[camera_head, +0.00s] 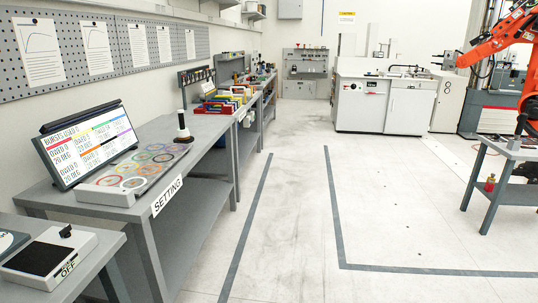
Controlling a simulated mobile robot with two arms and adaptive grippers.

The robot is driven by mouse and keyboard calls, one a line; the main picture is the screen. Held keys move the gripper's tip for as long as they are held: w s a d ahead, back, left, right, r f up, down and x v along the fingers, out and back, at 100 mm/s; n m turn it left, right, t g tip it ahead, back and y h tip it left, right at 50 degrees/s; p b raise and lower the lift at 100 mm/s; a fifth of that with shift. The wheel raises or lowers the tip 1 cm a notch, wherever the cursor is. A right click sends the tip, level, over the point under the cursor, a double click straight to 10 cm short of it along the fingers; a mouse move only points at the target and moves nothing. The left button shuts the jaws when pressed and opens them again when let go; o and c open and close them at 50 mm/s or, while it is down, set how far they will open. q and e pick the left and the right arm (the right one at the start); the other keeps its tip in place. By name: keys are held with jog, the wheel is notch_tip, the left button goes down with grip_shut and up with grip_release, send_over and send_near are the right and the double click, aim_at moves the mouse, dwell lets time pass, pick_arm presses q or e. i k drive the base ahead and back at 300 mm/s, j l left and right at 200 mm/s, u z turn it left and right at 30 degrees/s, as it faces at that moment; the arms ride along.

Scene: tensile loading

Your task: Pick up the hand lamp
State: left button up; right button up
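I cannot clearly make out a hand lamp. A small upright object (183,128) with a dark stem and a pale band stands at the back right of the near grey bench (178,205); it is too small to tell whether it is the lamp. Neither of my grippers shows in the head view.
A tilted screen (85,143) and a board of coloured rings (147,165) sit on the bench marked SETTING. A box with a black pad (47,257) is nearer. Coloured bins (222,104) stand beyond. An orange robot arm (500,38) is at right. The middle floor is clear.

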aim_at(183, 133)
jog(key=i, duration=0.75)
jog(key=i+l+u, duration=0.15)
jog(key=i, duration=0.55)
jog(key=i+l, duration=0.1)
jog(key=i, duration=0.65)
jog(key=j+u, duration=0.05)
